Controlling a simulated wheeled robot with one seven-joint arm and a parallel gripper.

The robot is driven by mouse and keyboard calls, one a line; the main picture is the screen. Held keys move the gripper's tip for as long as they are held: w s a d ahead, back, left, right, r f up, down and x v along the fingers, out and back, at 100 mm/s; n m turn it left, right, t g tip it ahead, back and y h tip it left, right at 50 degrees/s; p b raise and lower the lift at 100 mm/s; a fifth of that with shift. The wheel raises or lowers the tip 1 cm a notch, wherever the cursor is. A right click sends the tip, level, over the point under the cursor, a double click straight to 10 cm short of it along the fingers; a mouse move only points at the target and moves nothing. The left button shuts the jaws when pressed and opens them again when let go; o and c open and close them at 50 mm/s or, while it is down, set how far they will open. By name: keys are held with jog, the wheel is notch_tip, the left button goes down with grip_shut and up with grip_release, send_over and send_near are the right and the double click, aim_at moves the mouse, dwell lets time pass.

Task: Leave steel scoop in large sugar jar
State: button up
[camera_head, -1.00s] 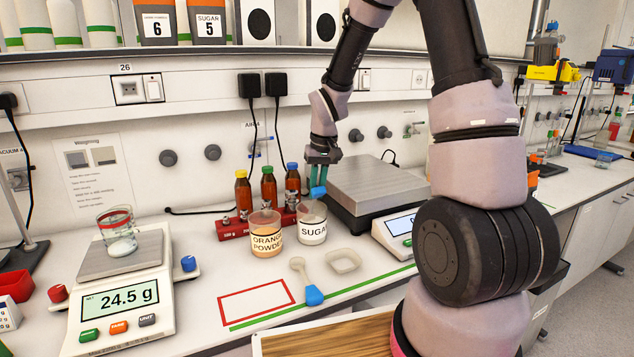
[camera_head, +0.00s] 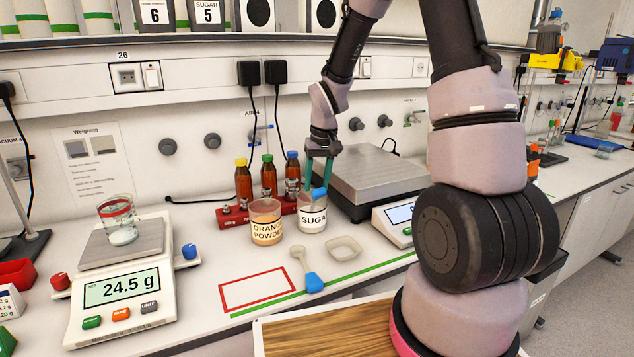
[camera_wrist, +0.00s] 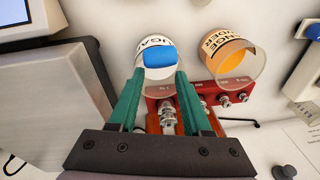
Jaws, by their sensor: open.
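The sugar jar (camera_head: 312,222) stands upright on the bench, a clear jar with a white SUGAR label. A blue handle end (camera_head: 318,194) sticks up at its mouth and also shows in the wrist view (camera_wrist: 160,55). The rest of that scoop is hidden, so I cannot see its steel part. My gripper (camera_head: 318,184) is just above the jar, pointing down. In the wrist view its green fingers (camera_wrist: 160,73) are spread, one to each side of the blue handle, with nothing gripped between them.
The orange powder jar (camera_head: 266,232) stands close to the sugar jar's left. Bottles in a red rack (camera_head: 228,216) are behind. A second blue-handled scoop (camera_head: 314,282) and a weighing dish (camera_head: 344,249) lie in front. A balance (camera_head: 119,305) with a beaker (camera_head: 117,213) stands left, a large scale (camera_head: 370,172) right.

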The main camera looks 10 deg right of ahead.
notch_tip(320, 180, up, 11)
jog(key=s+d, duration=0.1)
jog(key=shift+f, duration=0.15)
jog(key=shift+s, duration=0.1)
jog(key=shift+r, duration=7.05)
jog(key=s+d+m+t, duration=0.2)
jog(key=s+t, duration=0.1)
jog(key=s, duration=0.7)
jog(key=s+d+r+m+t+y, duration=0.1)
jog(key=s+m+t, duration=0.1)
jog(key=s, duration=0.8)
jog(key=shift+s+d+r+m+t, duration=0.3)
jog(key=shift+s+d+t, duration=0.05)
jog(key=shift+d+t, duration=0.05)
